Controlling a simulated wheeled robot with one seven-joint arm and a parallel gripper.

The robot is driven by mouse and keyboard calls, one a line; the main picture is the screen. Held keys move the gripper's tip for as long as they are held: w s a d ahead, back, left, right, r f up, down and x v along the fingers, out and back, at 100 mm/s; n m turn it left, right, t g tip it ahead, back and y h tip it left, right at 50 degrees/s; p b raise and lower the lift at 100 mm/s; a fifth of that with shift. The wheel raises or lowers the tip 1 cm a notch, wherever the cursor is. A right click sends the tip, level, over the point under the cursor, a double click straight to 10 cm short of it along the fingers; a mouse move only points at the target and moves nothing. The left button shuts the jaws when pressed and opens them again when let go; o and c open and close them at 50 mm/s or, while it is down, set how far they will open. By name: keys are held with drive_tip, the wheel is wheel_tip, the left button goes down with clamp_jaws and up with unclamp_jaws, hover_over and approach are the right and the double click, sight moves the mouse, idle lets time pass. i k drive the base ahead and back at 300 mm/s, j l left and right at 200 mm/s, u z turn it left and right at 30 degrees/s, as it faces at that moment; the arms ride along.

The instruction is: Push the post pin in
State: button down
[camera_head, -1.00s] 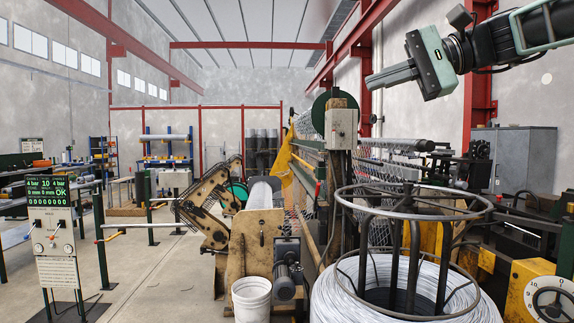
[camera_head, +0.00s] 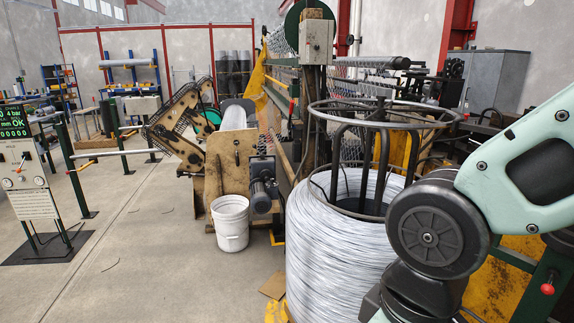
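I cannot make out for certain which part is the post pin. A small red knob (camera_head: 547,289) sticks out from a dark green post or bracket at the lower right; I cannot tell whether it is the pin or how far it stands out. My gripper is out of view. Only my pale green and dark grey arm links show at the lower right, in front of the wire coil and partly hiding the machine there.
A large wire coil (camera_head: 325,248) on a ringed stand fills the middle right. A white bucket (camera_head: 230,224) stands left of it by the weaving machine (camera_head: 228,163). A control panel (camera_head: 30,180) stands at the far left. The floor (camera_head: 150,260) between is mostly clear.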

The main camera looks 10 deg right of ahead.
sight(547, 289)
drive_tip(key=z, duration=1.5)
